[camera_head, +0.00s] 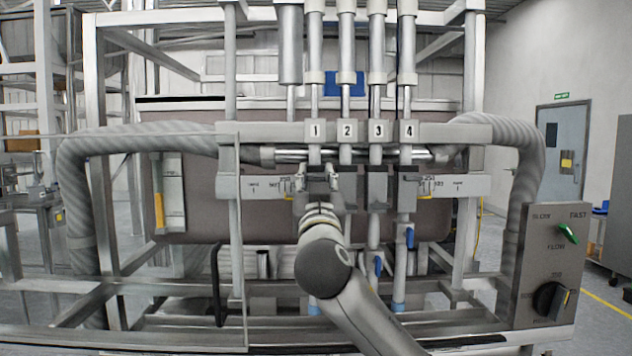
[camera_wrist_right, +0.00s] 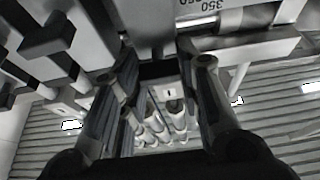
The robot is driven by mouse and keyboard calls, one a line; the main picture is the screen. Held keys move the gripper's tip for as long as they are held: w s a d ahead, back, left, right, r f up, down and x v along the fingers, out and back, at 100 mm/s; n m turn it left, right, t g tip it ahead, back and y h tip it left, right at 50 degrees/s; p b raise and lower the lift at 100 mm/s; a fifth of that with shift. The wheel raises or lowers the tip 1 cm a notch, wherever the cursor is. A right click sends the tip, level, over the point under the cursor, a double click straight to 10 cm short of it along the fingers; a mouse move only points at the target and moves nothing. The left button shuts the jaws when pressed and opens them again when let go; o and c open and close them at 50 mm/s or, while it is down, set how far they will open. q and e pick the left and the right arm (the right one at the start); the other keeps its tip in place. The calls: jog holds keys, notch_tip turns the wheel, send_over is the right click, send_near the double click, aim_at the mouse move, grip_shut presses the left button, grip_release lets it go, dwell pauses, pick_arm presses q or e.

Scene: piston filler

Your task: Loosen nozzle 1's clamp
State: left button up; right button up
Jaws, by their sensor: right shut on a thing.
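Nozzle 1 (camera_head: 315,100) is the leftmost of the numbered upright nozzles in the head view, with its number plate (camera_head: 314,130) on the crossbar. My right gripper (camera_head: 317,176) is just below that plate, in front of the nozzle, and hides its clamp there. In the right wrist view the dark block of nozzle 1's clamp (camera_wrist_right: 159,70) lies between my two fingers, above the number 1 plate (camera_wrist_right: 168,93). The right gripper is shut on this clamp. Whether the clamp is loose or tight cannot be seen. My left gripper is not in view.
Nozzles 2 (camera_head: 347,100), 3 (camera_head: 377,100) and 4 (camera_head: 408,100) stand close to the right of nozzle 1. Ribbed hoses (camera_head: 80,200) curve down on both sides. A control panel (camera_head: 548,265) with a green switch is at the right. A scaled rail runs behind my gripper.

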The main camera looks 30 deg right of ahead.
jog(key=shift+n, duration=0.6)
jog(key=shift+c, duration=0.3)
jog(key=n+y+p, duration=0.1)
jog(key=n, duration=0.2)
jog(key=shift+t+y, duration=0.4)
jog(key=n+y+p, duration=0.1)
jog(key=n, duration=0.1)
jog(key=n+y+p, duration=0.1)
jog(key=n, duration=0.1)
jog(key=shift+d+r, duration=0.1)
jog(key=shift+r, duration=0.1)
jog(key=n+y+p, duration=0.2)
jog(key=n+p, duration=0.2)
jog(key=n, duration=0.1)
jog(key=n+g+y+p, duration=0.1)
jog(key=n+y+p, duration=0.1)
jog(key=n+p, duration=0.3)
jog(key=shift+s+r+n+p, duration=0.1)
jog(key=shift+r+n+p, duration=0.15)
jog(key=shift+n, duration=0.25)
jog(key=shift+f+n+g+y+p, duration=0.2)
jog(key=shift+n+g+y+p, duration=0.2)
jog(key=shift+n+p, duration=0.45)
jog(key=shift+f+n+g, duration=0.1)
jog(key=shift+n+g, duration=0.2)
jog(key=shift+n, duration=0.35)
jog(key=o, duration=1)
